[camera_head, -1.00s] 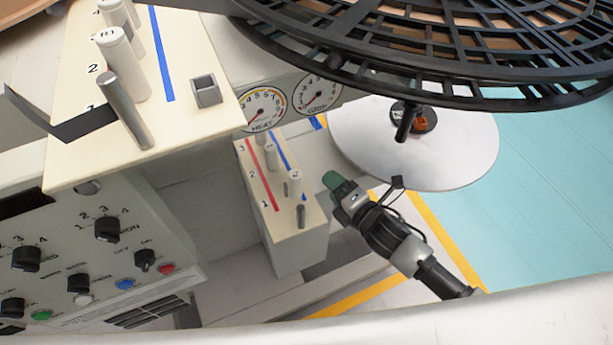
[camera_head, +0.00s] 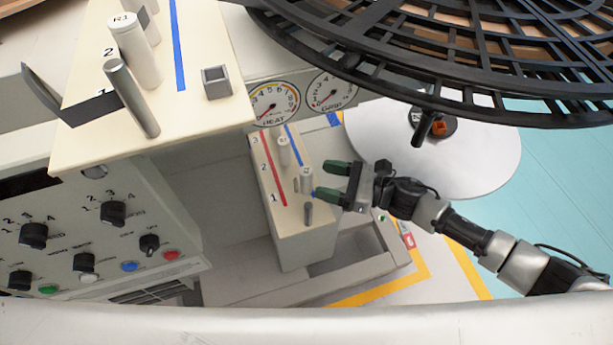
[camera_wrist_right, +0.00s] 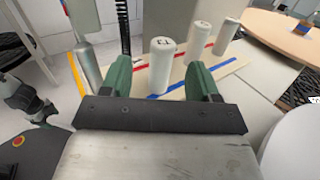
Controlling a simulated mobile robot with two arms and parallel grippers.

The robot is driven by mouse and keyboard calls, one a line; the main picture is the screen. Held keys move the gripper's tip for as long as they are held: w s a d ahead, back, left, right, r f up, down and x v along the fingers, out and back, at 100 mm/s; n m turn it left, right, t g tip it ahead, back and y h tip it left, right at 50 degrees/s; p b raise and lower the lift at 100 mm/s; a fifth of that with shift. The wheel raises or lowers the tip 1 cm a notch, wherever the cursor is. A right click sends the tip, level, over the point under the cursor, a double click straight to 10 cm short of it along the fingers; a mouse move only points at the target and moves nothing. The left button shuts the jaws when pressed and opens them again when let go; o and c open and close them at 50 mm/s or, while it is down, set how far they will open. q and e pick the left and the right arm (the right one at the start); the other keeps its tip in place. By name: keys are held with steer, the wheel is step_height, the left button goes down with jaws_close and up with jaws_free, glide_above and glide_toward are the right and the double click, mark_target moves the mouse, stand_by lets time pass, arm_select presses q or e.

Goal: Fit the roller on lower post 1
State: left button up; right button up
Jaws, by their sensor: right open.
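The lower block (camera_head: 318,252) is cream, with red and blue lines and numbers 1 to 3. Its bare grey metal post (camera_head: 308,213) stands by number 1 and shows left in the wrist view (camera_wrist_right: 88,68). A white roller (camera_head: 306,176) stands upright just behind that post. In the wrist view a white labelled roller (camera_wrist_right: 161,68) stands between and beyond my green fingertips; its label is hard to read. More white rollers (camera_wrist_right: 198,42) stand further back. My right gripper (camera_head: 325,180) is open and empty, its fingers pointing left at the rollers.
The upper block (camera_head: 200,130) at left carries a bare metal post (camera_head: 132,98), a roller marked R1 (camera_head: 137,50) and a small square holder (camera_head: 216,82). A control panel (camera_head: 110,235) lies below it. A big black round grid (camera_head: 450,70) overhangs a white disc (camera_head: 470,165).

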mark_target(302, 169)
steer(key=shift+x, duration=0.85)
steer(key=shift+w+a+r, duration=0.15)
steer(key=shift+a+r, duration=0.05)
steer(key=shift+a, duration=0.15)
steer(key=x, duration=0.1)
steer(key=p+x, duration=0.1)
steer(key=x, duration=0.1)
steer(key=shift+w+a+r, duration=0.2)
steer(key=shift+a+r, duration=0.05)
steer(key=shift+r, duration=0.1)
steer(key=shift+w+a+f+p, duration=0.1)
steer(key=shift+a+p, duration=0.2)
steer(key=shift+a, duration=0.15)
steer(key=c, duration=1.1)
